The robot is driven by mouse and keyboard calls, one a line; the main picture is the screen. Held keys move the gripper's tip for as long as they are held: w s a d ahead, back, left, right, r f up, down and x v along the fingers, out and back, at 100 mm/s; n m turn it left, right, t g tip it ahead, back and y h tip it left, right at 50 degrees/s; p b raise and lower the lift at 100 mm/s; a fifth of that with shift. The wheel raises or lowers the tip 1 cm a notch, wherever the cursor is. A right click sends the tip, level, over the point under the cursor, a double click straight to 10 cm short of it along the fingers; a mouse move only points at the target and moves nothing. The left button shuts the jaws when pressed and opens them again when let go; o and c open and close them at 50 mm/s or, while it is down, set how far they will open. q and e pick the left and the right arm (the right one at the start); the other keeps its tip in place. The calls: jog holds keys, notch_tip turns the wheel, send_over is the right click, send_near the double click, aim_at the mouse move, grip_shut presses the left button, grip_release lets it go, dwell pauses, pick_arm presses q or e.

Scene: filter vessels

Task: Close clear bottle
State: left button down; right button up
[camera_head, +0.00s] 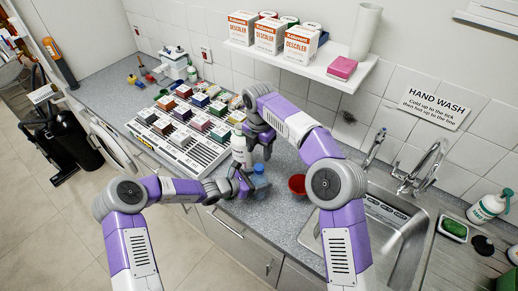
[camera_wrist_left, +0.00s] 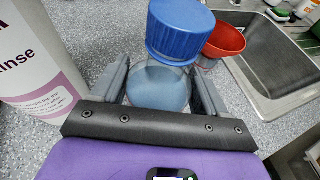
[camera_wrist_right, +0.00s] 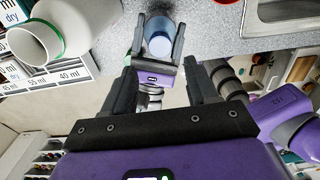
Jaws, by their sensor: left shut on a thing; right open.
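The clear bottle holds blue liquid and stands on the worktop; its body (camera_wrist_left: 158,88) shows in the left wrist view. A blue ribbed cap (camera_wrist_left: 180,28) sits at its top; whether it is screwed tight I cannot tell. In the head view the cap (camera_head: 259,168) is just below my right gripper. My left gripper (camera_wrist_left: 162,80) is shut around the bottle's body, one finger on each side. My right gripper (camera_head: 261,147) is open and empty, above the bottle and apart from it. In the right wrist view the bottle (camera_wrist_right: 158,45) lies beyond my open fingers.
A tall white rinse bottle (camera_wrist_left: 35,60) stands close beside the clear bottle. A rack of small boxes (camera_head: 180,125) fills the worktop to the left. A shelf (camera_head: 300,58) with descaler boxes hangs above.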

aim_at(259, 167)
jog(key=shift+f, duration=4)
